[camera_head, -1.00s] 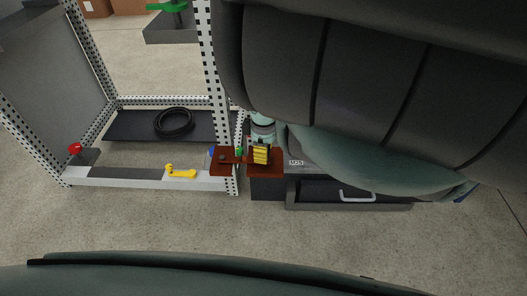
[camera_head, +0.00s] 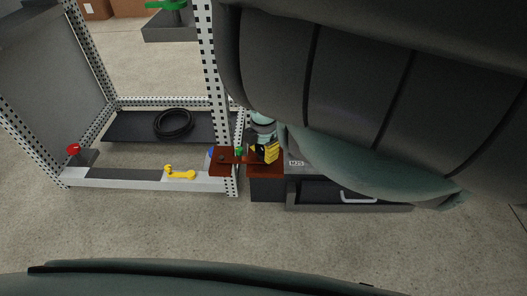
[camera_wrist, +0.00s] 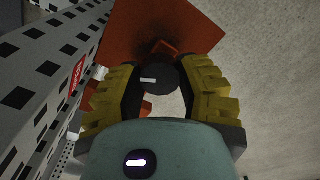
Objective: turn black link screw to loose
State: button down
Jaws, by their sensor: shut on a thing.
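The black link screw (camera_wrist: 157,76) shows in the wrist view as a round black knob with a light mark on its top. It stands over a red-brown plate (camera_wrist: 190,22). My gripper (camera_wrist: 160,88) has its yellow-padded fingers on both sides of the knob and is shut on it. In the head view my gripper (camera_head: 267,152) is at the right part of the red-brown plates (camera_head: 254,169), beside the frame post. It hides the screw there. A small green knob (camera_head: 239,152) and a blue part stand on the left plate.
A perforated white frame post (camera_head: 222,90) stands close left of my gripper. A grey drawer unit (camera_head: 300,197) marked M25 is at the right. A yellow handle (camera_head: 181,173), a red knob (camera_head: 73,149) and a black cable coil (camera_head: 174,123) are in the left bay.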

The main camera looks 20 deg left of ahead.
jog(key=n, duration=0.4)
jog(key=shift+f+n, duration=0.1)
jog(key=shift+n, duration=0.2)
jog(key=n, duration=0.4)
jog(key=shift+n+b, duration=0.3)
jog(key=shift+b, duration=0.1)
jog(key=c, duration=0.5)
grip_release()
